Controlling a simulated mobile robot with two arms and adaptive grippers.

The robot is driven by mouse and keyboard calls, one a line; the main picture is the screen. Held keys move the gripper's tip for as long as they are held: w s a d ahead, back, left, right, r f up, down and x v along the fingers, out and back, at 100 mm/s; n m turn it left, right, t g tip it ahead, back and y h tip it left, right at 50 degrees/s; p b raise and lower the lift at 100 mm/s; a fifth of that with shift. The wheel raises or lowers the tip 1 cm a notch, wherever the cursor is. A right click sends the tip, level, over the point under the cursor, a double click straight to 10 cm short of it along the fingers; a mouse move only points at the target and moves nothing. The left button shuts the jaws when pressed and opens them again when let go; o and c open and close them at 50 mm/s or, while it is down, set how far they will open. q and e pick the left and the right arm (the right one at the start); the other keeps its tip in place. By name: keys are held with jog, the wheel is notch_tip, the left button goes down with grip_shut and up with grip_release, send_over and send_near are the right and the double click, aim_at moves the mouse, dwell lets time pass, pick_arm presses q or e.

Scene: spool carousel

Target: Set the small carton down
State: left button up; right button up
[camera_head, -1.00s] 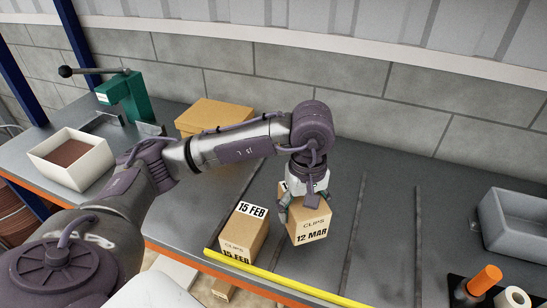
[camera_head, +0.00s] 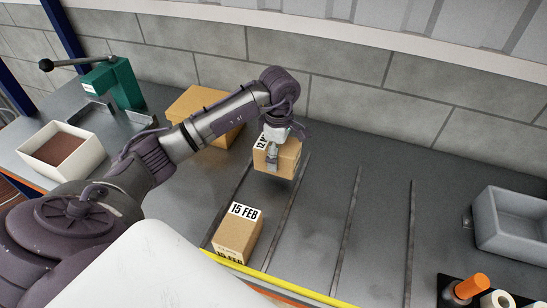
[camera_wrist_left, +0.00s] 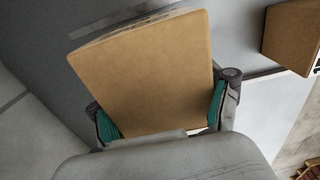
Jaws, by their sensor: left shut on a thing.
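My left gripper (camera_head: 273,148) is shut on a small brown carton (camera_head: 285,160), whose dated label is partly covered by the fingers. In the left wrist view the carton (camera_wrist_left: 148,75) fills the space between the two teal finger pads. It looks held above the grey bench, towards the back; whether its underside touches the bench is hard to tell. A second small carton (camera_head: 237,238) marked 15 FEB stands on the bench nearer the front, apart from the held one. My right gripper is not in view.
Dark strips divide the grey bench top (camera_head: 370,190) into lanes. A yellow strip (camera_head: 285,281) runs along the front. A larger brown box (camera_head: 190,105) stands behind my arm. A grey bin (camera_head: 515,225) is at right, and a white box (camera_head: 62,150) and green press (camera_head: 122,80) are at left.

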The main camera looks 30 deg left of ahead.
pick_arm(q)
jog(key=shift+w+a+f, duration=0.2)
jog(key=shift+a+f, duration=0.05)
jog(key=shift+a, duration=0.2)
jog(key=shift+w+a+f, duration=0.15)
jog(key=shift+a+f, duration=0.1)
jog(key=shift+a, duration=0.2)
jog(key=shift+f+p, duration=0.2)
jog(key=shift+p, duration=0.1)
notch_tip(320, 180, down, 3)
jog(key=shift+f+p, duration=0.1)
jog(key=shift+p, duration=0.65)
jog(key=shift+a+f, duration=0.1)
jog(key=shift+f, duration=0.2)
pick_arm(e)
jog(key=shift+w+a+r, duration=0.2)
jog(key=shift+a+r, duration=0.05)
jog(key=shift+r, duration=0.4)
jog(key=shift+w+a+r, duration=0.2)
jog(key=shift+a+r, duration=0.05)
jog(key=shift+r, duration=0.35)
pick_arm(q)
jog(key=shift+f, duration=0.15)
jog(key=o, duration=1.7)
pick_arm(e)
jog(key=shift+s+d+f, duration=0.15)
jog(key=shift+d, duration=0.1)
